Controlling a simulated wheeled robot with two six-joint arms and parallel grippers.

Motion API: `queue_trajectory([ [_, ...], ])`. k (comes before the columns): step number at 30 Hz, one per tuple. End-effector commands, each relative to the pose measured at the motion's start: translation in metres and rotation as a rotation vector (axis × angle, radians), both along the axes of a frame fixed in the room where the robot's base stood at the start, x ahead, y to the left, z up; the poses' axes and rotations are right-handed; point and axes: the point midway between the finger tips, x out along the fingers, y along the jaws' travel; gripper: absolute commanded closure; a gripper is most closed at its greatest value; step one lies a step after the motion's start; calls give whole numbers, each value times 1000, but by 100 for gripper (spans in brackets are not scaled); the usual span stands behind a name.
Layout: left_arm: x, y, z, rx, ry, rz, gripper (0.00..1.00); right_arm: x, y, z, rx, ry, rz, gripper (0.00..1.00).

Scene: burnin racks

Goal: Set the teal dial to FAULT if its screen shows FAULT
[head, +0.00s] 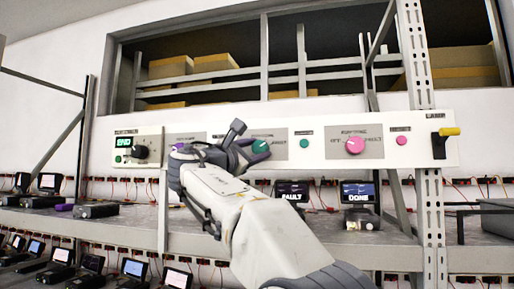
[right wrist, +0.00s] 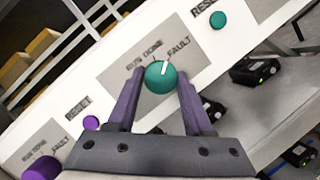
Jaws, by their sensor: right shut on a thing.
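The teal dial (head: 261,146) sits on the white wall panel and shows large in the right wrist view (right wrist: 160,75). Its white mark points up and slightly right, between the DONE and FAULT labels. My right gripper (head: 247,145) is at the dial, with one purple finger on each side of it in the right wrist view (right wrist: 160,82), shut on it. A screen reading FAULT (head: 291,192) stands on the shelf below and right of the dial, partly behind my right arm. Another screen reading DONE (head: 358,192) is to its right. My left gripper is not in view.
A purple dial (right wrist: 42,170) and purple button (right wrist: 91,123) are beside the teal dial. A metal upright (head: 415,60) stands at right.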

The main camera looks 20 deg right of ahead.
Motion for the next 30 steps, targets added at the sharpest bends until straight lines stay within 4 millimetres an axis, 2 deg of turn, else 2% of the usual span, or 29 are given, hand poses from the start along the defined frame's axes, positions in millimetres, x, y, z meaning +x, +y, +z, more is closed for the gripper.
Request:
queue_trajectory([
  [12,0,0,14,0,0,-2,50,1,1,2,171,-114,0,100],
  [30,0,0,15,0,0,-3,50,0,0,1,201,-136,-1,100],
])
